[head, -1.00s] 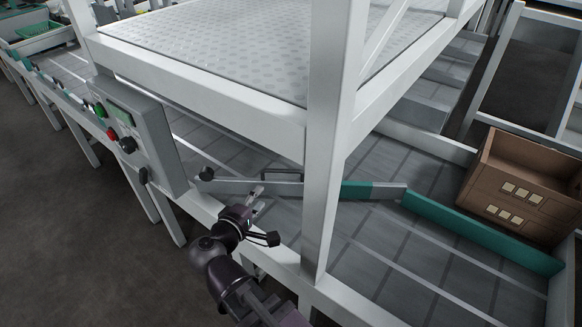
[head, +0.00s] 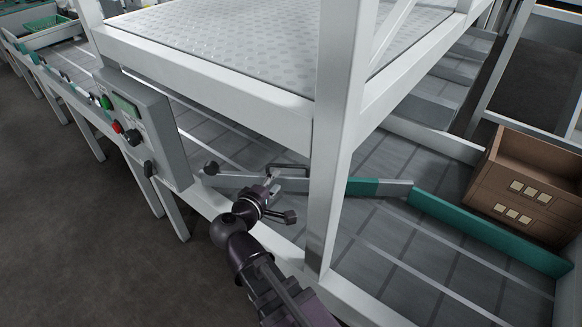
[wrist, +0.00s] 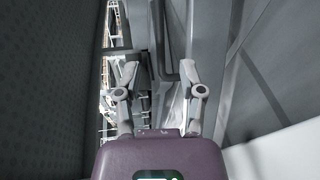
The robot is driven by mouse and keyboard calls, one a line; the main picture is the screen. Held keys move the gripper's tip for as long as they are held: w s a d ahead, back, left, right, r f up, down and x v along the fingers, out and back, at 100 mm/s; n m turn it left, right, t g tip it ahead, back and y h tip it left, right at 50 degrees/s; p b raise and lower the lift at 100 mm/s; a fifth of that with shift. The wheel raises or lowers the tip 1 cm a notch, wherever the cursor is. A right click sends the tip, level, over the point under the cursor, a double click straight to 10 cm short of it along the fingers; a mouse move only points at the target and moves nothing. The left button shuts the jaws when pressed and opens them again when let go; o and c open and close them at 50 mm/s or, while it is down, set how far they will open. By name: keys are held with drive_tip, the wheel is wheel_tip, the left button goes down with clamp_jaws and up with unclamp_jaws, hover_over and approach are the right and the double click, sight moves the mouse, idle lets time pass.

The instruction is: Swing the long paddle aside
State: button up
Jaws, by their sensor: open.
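The long paddle (head: 236,181) is a grey bar with a green section. It lies across the grey conveyor from a dark pivot knob (head: 211,168) on the left, passing behind the white post. A dark bracket handle (head: 289,166) stands on it. My gripper (head: 272,180) is at the paddle, just left of and close to the handle. In the wrist view my gripper (wrist: 160,70) has its two fingers apart, with grey bar-like parts in line between them. I cannot tell whether the fingers touch the handle or the paddle.
A white upright post (head: 336,170) stands close right of my gripper, under a raised platform (head: 250,45). A control box (head: 147,130) with buttons is at left. A green guide board (head: 485,230) and a brown crate (head: 525,190) are at right.

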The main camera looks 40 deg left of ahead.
sight(289, 167)
drive_tip(key=shift+b+x, duration=0.7)
drive_tip(key=shift+x, duration=3.6)
clamp_jaws()
